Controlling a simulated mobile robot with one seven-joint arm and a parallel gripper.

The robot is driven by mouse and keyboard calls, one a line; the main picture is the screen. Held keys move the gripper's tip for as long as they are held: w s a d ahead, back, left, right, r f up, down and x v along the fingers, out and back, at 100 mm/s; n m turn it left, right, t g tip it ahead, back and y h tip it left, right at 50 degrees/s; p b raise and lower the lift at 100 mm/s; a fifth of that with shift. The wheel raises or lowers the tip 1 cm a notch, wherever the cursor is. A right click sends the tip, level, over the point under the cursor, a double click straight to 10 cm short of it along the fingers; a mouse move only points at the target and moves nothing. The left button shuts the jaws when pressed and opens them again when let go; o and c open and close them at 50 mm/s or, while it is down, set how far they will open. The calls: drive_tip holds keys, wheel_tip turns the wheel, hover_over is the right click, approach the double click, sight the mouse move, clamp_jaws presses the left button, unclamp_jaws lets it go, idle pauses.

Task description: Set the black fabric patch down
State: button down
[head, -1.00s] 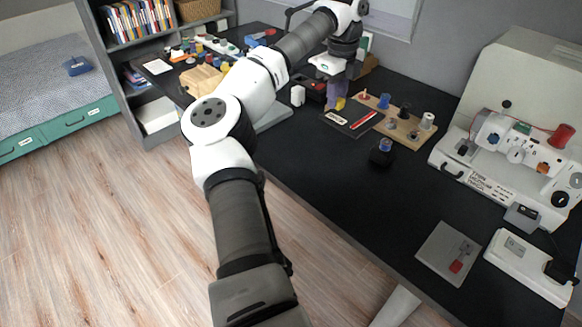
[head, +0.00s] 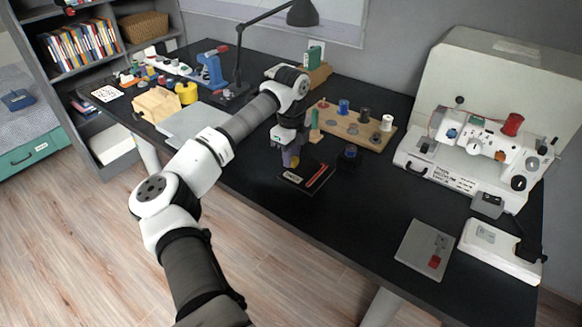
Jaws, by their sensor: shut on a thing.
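The black fabric patch (head: 317,187) is a flat dark piece with a white label and a red stripe. It lies level beneath my gripper (head: 291,164), over the black desk near its front edge. My gripper points down at the patch's back-left part and is shut on it. A small yellow part shows at the fingertips; the exact contact is hidden. I cannot tell whether the patch touches the desk or hangs just above it.
A black desk (head: 370,215) has clear room right of the patch. A small dark pot with a blue top (head: 349,154) stands close by on the right. Behind are a wooden spool rack (head: 340,127) and a white sewing machine (head: 450,178). A grey board (head: 425,250) lies front right.

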sight(291, 169)
drive_tip(key=shift+f+p, duration=0.3)
drive_tip(key=shift+f, duration=2.35)
drive_tip(key=shift+f, duration=0.2)
drive_tip(key=c, duration=1.2)
unclamp_jaws()
